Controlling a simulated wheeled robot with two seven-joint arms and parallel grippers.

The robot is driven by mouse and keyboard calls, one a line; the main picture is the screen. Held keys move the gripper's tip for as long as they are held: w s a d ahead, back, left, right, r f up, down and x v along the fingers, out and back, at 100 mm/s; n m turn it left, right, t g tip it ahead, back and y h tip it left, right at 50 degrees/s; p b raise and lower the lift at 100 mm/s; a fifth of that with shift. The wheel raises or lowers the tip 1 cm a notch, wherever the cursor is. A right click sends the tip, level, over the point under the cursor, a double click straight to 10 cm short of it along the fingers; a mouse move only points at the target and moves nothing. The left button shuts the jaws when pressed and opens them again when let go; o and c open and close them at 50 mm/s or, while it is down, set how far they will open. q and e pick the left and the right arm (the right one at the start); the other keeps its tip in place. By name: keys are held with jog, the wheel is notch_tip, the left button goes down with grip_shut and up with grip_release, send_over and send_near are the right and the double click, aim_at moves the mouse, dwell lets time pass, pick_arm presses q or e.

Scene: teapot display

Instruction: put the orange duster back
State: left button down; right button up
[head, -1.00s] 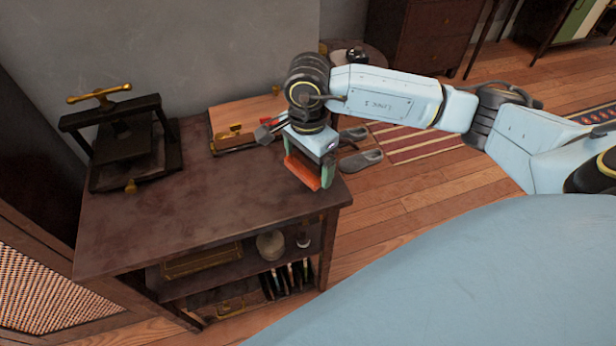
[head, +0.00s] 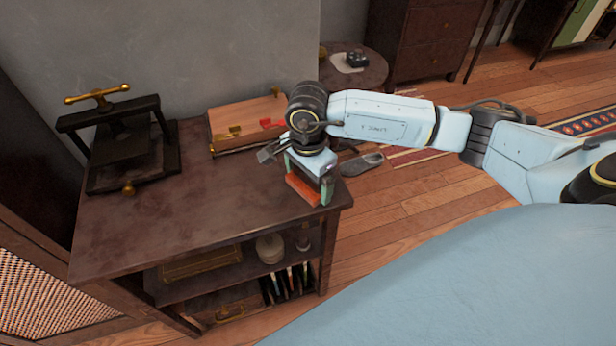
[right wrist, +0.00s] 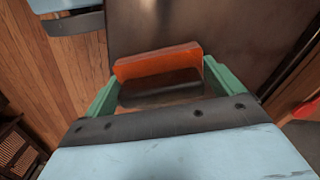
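The orange duster (head: 303,190) is between the green fingers of my right gripper (head: 308,186), at the front right corner of the dark table (head: 190,215). The right wrist view shows the duster (right wrist: 158,62) spanning the gap between the fingertips (right wrist: 160,75), its dark underside facing the camera. The gripper is shut on it. The duster is low over the tabletop or touching it; I cannot tell which. My left gripper is not in view.
A black press (head: 122,140) with a brass handle stands at the table's left. A wooden box (head: 245,117) with brass parts lies at the back, with a small red thing (head: 270,123) by it. The middle of the tabletop is clear. Slippers (head: 362,163) lie on the floor.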

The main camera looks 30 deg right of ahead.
jog(key=shift+o, duration=0.6)
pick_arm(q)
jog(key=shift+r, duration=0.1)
pick_arm(e)
jog(key=shift+r, duration=0.1)
jog(key=shift+r, duration=0.1)
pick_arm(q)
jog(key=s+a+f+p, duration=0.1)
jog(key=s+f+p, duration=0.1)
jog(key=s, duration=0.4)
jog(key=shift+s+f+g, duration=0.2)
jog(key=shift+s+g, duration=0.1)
pick_arm(e)
notch_tip(320, 180, up, 12)
